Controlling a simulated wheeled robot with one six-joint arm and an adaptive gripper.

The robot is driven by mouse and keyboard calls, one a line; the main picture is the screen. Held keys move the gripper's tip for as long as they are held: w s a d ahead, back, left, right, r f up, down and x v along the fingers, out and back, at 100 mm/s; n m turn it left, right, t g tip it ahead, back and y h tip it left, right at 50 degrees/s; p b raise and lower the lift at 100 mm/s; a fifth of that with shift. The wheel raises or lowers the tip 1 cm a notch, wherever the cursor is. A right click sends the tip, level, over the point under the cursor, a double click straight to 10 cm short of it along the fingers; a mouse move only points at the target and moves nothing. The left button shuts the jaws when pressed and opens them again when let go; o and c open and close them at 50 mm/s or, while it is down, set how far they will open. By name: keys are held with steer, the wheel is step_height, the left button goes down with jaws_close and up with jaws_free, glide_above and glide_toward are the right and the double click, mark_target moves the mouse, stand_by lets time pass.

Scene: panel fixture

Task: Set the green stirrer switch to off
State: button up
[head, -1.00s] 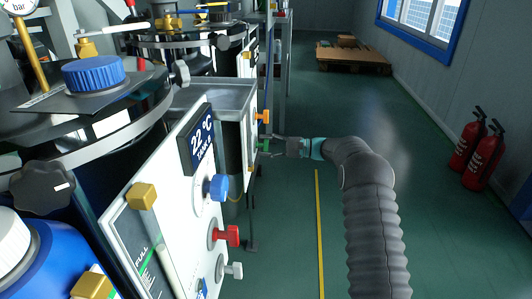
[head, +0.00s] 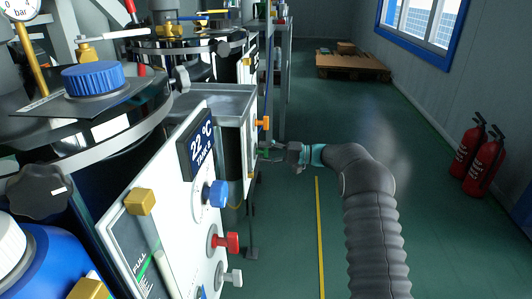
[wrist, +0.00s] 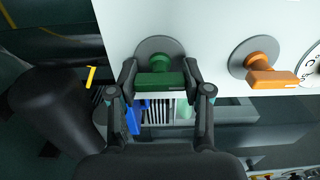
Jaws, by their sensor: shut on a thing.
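The green stirrer switch (wrist: 160,78) shows in the wrist view on a white panel, with a round grey base plate behind it. Its handle lies crosswise in the picture, between my two fingertips. My gripper (wrist: 159,76) is shut on this handle, one finger at each end of it. In the head view my gripper (head: 276,152) reaches the panel's edge from the right. The green switch (head: 263,153) is small there and partly hidden by the fingers. I cannot read any on or off marking beside it.
An orange switch (wrist: 264,72) sits right of the green one in the wrist view. Nearer in the head view, a panel carries a blue knob (head: 216,193) and a red knob (head: 224,241). Fire extinguishers (head: 482,160) stand at the right wall. The green floor between is clear.

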stand_by(0.4)
steer(key=o, duration=1.2)
steer(key=d, duration=1.2)
steer(key=shift+s, duration=0.25)
